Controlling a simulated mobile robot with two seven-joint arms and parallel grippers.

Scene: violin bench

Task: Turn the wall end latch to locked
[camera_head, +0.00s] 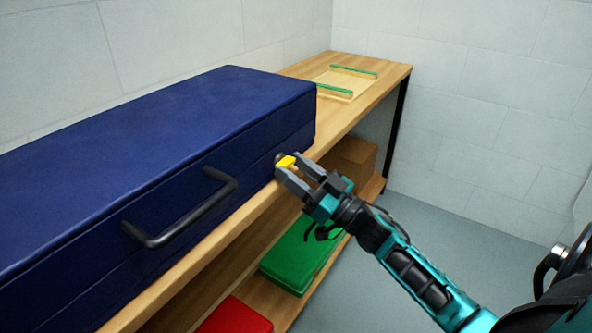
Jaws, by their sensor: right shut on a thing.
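A closed dark blue violin case (150,150) lies on the wooden bench, with a black handle (185,222) on its front face. A small yellow latch (286,161) sits at the front of the case near its far right end, close to the wall. My right gripper (284,170) is shut on the yellow latch, its grey fingers on either side of it. The fingers hide part of the latch, so I cannot tell its exact turn. My left gripper is not in view.
The bench top (385,77) is clear at the far end except for a light wooden piece with green strips (353,72). On the shelf below are a cardboard box (352,157), a green case (300,258) and a red box (236,318). Open floor lies to the right.

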